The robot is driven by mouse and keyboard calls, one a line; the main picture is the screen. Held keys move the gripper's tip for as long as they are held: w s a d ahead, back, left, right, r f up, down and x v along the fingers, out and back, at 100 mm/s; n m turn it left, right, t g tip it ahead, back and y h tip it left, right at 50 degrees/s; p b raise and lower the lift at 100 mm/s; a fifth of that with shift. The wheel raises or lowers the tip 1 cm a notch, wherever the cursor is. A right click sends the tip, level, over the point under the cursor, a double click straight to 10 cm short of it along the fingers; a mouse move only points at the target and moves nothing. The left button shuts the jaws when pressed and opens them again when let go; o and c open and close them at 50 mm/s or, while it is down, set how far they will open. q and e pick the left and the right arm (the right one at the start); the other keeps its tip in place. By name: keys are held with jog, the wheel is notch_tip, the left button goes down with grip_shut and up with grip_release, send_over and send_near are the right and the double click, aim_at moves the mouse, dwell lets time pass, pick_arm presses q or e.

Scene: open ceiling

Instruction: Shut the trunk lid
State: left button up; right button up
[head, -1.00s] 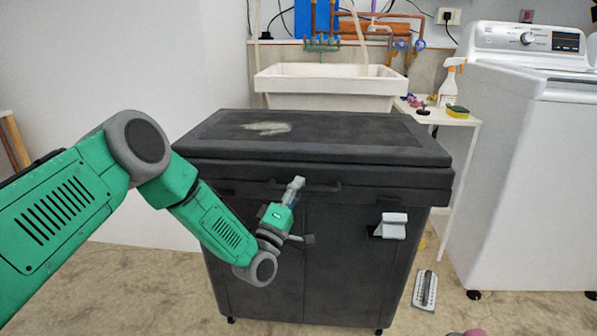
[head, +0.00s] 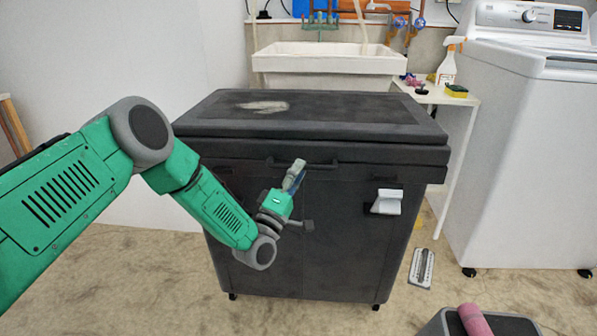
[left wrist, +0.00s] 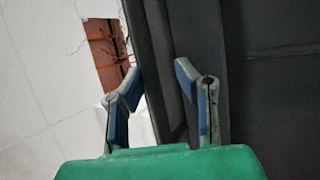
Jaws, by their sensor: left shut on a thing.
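The black trunk (head: 300,235) stands ahead of me in the head view. Its lid (head: 340,112) lies almost level over the body, with a light scuff on top. A dark handle (head: 322,166) is on the lid's front edge. My left gripper (head: 296,168) is at the left part of this handle, its fingers around it. In the left wrist view, the fingers of my left gripper (left wrist: 158,85) stand apart with dark trunk parts between them; the exact contact is hard to see. My right gripper is not in view.
A white sink (head: 335,66) stands behind the trunk. A washing machine (head: 535,150) and a small white side table (head: 440,96) with a spray bottle are to the right. A grey object with a pink roll (head: 475,320) is at the bottom right.

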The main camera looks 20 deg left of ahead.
pick_arm(q)
jog(key=shift+a, duration=0.25)
jog(key=shift+s+f, duration=0.1)
jog(key=shift+f, duration=0.1)
jog(key=v, duration=1.1)
jog(key=shift+s, duration=0.3)
jog(key=shift+d+f, duration=0.1)
